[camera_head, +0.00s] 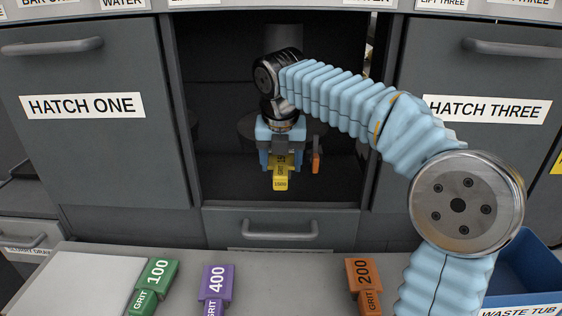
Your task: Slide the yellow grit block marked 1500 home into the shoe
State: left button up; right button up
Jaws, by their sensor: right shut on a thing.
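My right gripper (281,155) reaches into the open bay between the two labelled hatches. It is shut on the yellow grit block (280,184), which points down and toward me with its small 1500 label at the lower end. The upper part of the block is covered by the blue and dark jaws. I cannot make out the shoe; a dark rounded shape (246,126) behind the gripper is too dim to identify. Whether the block touches anything besides the jaws I cannot tell. My left gripper is not in view.
A small orange part (316,161) hangs right of the jaws. Hatch one (100,150) and hatch three (470,80) flank the bay. A blue waste tub (530,262) stands right.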

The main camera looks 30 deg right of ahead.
jog(key=shift+w+d, duration=0.5)
jog(key=shift+w, duration=0.35)
jog(key=o, duration=1.5)
jog(key=shift+c, duration=0.2)
